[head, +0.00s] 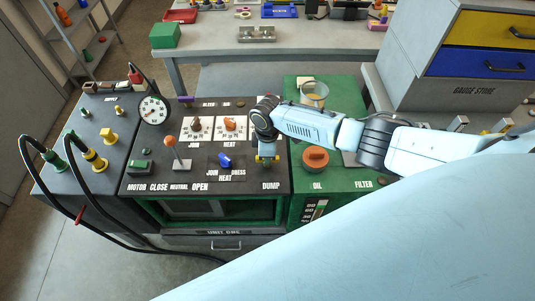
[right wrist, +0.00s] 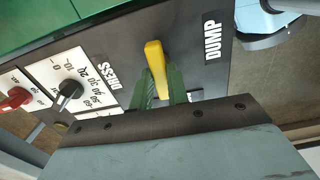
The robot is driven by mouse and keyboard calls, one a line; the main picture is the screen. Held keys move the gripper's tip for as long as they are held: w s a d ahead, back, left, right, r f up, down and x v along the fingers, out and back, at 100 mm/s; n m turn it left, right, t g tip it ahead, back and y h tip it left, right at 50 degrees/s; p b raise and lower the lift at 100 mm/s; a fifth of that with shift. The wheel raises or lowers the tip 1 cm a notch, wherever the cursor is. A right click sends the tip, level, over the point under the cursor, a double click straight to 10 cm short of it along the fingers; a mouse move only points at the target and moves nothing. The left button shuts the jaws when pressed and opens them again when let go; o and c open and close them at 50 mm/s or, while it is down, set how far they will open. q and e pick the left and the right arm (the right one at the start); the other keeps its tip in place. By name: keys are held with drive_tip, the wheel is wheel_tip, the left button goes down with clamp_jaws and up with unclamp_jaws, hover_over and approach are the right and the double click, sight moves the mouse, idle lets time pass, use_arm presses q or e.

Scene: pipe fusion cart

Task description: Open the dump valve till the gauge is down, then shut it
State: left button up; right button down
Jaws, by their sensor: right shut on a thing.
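The dump valve's yellow lever (right wrist: 155,62) stands beside the DUMP label (head: 271,186) on the dark panel. My right gripper (head: 266,154) reaches down onto it from above. In the right wrist view the green fingers of the right gripper (right wrist: 160,86) lie on both sides of the lever and are shut on it. In the head view the fingers hide most of the lever. The round white gauge (head: 153,110) stands at the panel's upper left; its needle is too small to read surely. My left gripper is not in view.
An orange-knobbed lever (head: 172,143), a blue knob (head: 224,161) and the heat dial (head: 231,124) sit left of the gripper. The orange oil cap (head: 316,156) is close on its right. Black hoses (head: 52,205) loop at the left.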

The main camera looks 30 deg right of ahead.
drive_tip(key=shift+w+n, duration=0.1)
drive_tip(key=shift+n, duration=0.2)
drive_tip(key=c, duration=1.4)
unclamp_jaws()
drive_tip(key=shift+o, duration=0.2)
wheel_tip(320, 180, up, 14)
drive_tip(key=p, duration=0.1)
drive_tip(key=shift+f, duration=0.25)
